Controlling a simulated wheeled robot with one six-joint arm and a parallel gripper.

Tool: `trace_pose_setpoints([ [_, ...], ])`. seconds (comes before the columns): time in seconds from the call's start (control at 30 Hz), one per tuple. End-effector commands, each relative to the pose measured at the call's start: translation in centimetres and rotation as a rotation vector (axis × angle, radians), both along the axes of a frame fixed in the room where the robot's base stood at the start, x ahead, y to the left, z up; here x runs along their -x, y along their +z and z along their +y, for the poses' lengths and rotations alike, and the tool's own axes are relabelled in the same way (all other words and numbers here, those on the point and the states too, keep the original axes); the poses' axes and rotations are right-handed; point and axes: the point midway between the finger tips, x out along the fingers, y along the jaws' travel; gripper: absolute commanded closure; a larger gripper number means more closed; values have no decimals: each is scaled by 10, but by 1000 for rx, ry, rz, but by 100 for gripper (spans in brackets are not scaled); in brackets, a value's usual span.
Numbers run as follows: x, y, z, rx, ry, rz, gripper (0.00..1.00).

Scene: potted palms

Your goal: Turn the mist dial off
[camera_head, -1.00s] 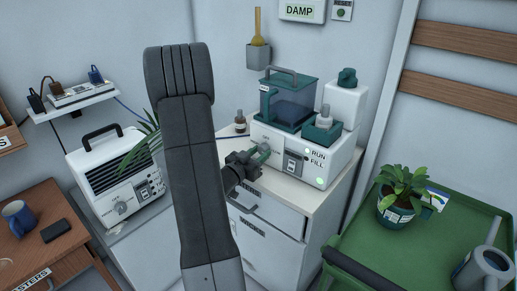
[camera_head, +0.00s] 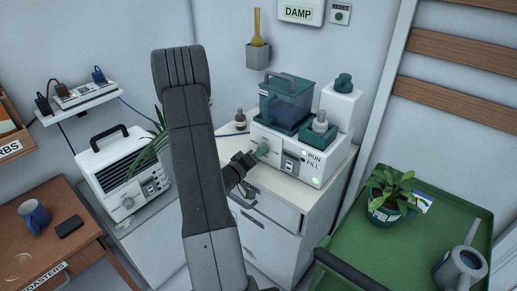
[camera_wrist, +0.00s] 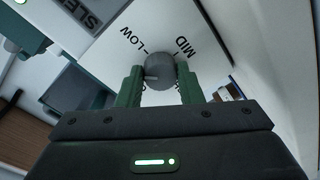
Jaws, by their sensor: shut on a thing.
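The mist dial is a round grey knob (camera_wrist: 160,71) on a white panel in the wrist view. LOW is printed to its upper left and MID to its upper right; other lettering is hidden behind the fingers. A pale mark on the knob points to the lower left in this view. My gripper (camera_wrist: 160,82) has its two green fingers on either side of the knob, shut on it. In the head view my gripper (camera_head: 261,151) is at the left front of the white mist unit (camera_head: 325,172), covering the dial.
The unit stands on a white drawer cabinet (camera_head: 272,207) with a small dark bottle (camera_head: 240,119) beside it. A white heater-like box (camera_head: 116,168) is at left. A green cart (camera_head: 362,255) with a potted plant (camera_head: 387,193) and watering can (camera_head: 460,268) is at right.

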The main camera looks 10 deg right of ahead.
Motion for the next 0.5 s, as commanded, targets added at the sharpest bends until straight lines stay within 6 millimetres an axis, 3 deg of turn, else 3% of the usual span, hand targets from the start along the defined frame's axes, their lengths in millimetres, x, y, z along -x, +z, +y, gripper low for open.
trace_pose_setpoints([
  [0.5, 1, 3, 0, 295, 0, 385, 90],
])
